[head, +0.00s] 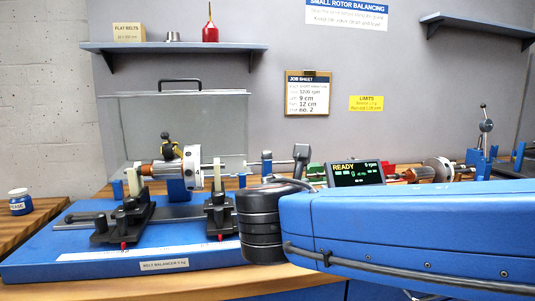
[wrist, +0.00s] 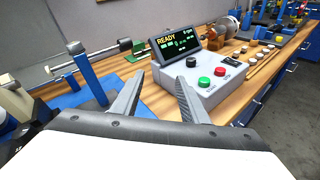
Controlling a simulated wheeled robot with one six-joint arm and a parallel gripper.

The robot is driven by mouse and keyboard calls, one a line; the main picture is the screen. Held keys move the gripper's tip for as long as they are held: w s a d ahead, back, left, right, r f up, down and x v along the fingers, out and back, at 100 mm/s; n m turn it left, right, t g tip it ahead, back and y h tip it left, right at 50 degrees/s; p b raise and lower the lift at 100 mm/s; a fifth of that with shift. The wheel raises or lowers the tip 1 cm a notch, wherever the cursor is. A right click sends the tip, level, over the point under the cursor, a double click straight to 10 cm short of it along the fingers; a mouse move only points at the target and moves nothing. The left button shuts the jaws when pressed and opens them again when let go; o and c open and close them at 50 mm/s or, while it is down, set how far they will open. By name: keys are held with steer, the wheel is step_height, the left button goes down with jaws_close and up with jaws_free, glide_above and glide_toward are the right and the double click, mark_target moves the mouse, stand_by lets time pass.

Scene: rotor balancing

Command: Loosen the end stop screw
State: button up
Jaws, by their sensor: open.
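In the head view, a small dark-topped post (head: 267,157) stands right of the rotor (head: 192,167), which lies across the belt balancer's black supports (head: 132,213). My gripper (wrist: 158,84) is open and empty, its fingers wide apart, to the right of the knobbed post. The fingers cannot be made out in the head view.
A grey control box (wrist: 200,88) with green and red buttons and a READY display (wrist: 178,42) sits just beyond my fingers. Small parts (wrist: 255,58) lie along the bench's right side. A clear guard (head: 180,125) stands behind the rotor. Bare wood shows around the box.

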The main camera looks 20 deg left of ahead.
mark_target(266, 153)
steer(key=s+a+r+n+t+y, duration=0.1)
steer(key=s+a+r+n+y, duration=0.15)
steer(key=a, duration=0.45)
steer(key=s+a+r+n+t+y, duration=0.1)
steer(key=s+a+r+n, duration=0.1)
steer(key=s+a+n, duration=0.3)
steer(key=w+a, duration=0.1)
steer(key=w, duration=0.5)
steer(key=w+a+m, duration=0.1)
steer(key=w, duration=0.5)
steer(key=w+a+m, duration=0.1)
steer(key=w, duration=0.5)
steer(key=shift+a+r, duration=0.1)
steer(key=shift+r, duration=0.1)
jaws_close()
